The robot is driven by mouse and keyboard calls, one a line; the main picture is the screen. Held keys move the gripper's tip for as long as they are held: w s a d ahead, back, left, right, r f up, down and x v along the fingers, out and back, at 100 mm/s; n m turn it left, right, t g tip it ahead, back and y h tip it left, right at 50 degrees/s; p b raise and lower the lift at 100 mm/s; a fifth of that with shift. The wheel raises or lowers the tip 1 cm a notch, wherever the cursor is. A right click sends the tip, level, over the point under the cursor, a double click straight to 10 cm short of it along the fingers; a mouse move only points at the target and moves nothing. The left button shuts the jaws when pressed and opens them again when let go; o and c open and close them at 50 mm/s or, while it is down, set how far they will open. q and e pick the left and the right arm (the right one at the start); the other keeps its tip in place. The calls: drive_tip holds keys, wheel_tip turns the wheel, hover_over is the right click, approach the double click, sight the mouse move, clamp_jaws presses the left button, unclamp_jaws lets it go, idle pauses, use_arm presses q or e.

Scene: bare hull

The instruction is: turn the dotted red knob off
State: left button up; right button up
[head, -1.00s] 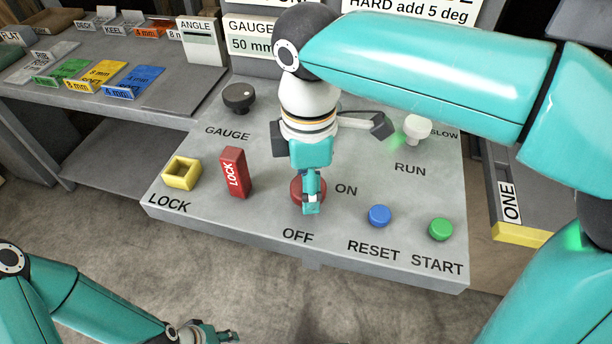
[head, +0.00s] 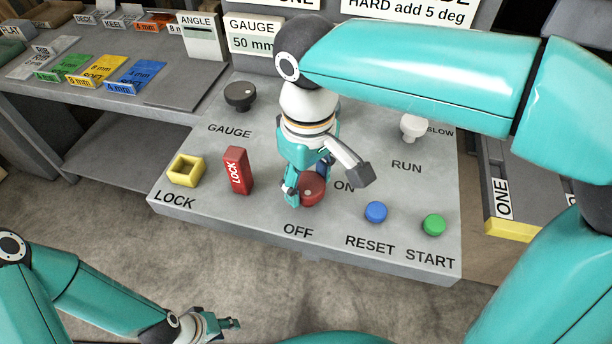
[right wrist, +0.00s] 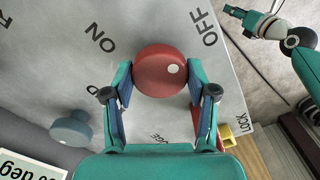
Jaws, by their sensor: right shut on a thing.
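The red knob (head: 314,188) with a white dot sits on the grey sloped panel between the ON label (head: 344,185) and the OFF label (head: 298,229). In the right wrist view the red knob (right wrist: 158,72) has its dot on the right side, nearer the OFF label (right wrist: 205,27) than the ON label (right wrist: 100,38). My right gripper (right wrist: 161,85) is shut on the knob, one finger on each side; it also shows in the head view (head: 303,192), partly covering the knob. My left gripper (head: 229,324) hangs low in front of the panel, away from it; its jaw opening is unclear.
A red LOCK block (head: 237,171) and yellow square socket (head: 186,171) stand left of the knob. A blue RESET button (head: 376,212) and green START button (head: 433,225) are to the right. A black gauge knob (head: 239,96) and white knob (head: 413,127) are behind.

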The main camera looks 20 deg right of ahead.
sight(308, 182)
drive_tip(key=shift+w+r+m, duration=0.1)
drive_tip(key=shift+w+m, duration=0.05)
drive_tip(key=shift+m, duration=1.15)
drive_tip(key=o, duration=1.2)
drive_tip(key=shift+c, duration=0.2)
wheel_tip(308, 182, up, 12)
